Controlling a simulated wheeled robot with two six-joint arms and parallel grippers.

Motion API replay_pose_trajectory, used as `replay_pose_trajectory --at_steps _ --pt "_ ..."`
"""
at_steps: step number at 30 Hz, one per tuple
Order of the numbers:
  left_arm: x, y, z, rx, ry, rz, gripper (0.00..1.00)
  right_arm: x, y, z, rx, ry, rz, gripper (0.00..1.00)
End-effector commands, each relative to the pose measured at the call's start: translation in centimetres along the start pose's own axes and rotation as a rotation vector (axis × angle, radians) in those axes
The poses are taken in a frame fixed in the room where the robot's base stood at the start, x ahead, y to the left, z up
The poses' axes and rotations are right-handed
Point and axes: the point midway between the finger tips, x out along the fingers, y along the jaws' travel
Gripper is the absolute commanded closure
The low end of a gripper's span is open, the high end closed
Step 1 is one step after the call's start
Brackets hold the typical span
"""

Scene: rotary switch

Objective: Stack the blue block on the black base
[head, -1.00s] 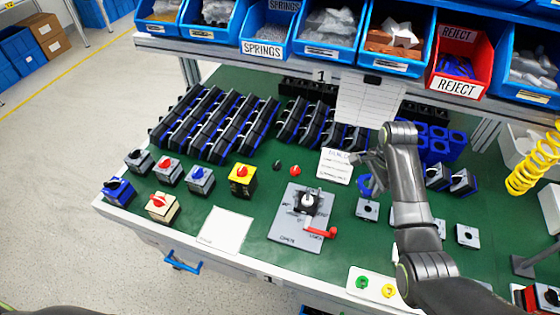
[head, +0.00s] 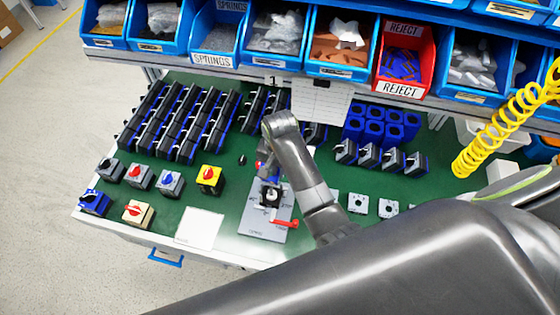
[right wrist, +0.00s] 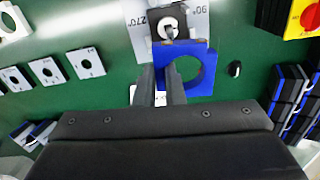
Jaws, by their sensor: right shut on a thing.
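The blue block (right wrist: 203,73) is a square piece with a large round hole. My right gripper (right wrist: 163,80) is shut on one wall of it in the right wrist view. In the head view the blue block (head: 269,179) shows just behind the black base, partly hidden by my arm. The black base (right wrist: 173,22) has a pale round shaft and sits on a grey plate marked with angles. It also shows in the head view (head: 271,196). The block overlaps the base's edge in the wrist view; I cannot tell whether they touch. My left gripper is not in view.
A red-handled lever (head: 286,223) sticks out at the plate's front right. Finished switches (head: 209,179) stand to the left, with rows of black and blue parts behind. Grey square plates (head: 358,203) lie to the right. Blue bins (head: 218,42) hang above the back.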

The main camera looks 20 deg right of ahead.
Motion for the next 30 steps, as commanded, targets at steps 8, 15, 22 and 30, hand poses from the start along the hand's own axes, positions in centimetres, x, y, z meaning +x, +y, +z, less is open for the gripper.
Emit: replay_pose_trajectory --at_steps 8,15,22,30 --pt "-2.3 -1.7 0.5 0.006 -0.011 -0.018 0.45 -1.4 1.1 1.7 -0.088 0.001 -0.003 1.00" --pt "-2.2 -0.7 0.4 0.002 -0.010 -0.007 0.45 -1.3 1.1 1.7 -0.092 0.002 -0.003 1.00" --pt "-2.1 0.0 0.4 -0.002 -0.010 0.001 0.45 -1.2 1.1 1.9 -0.091 0.001 -0.003 1.00" --pt "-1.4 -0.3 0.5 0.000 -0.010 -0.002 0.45 0.5 1.1 1.9 -0.091 0.000 -0.001 1.00"
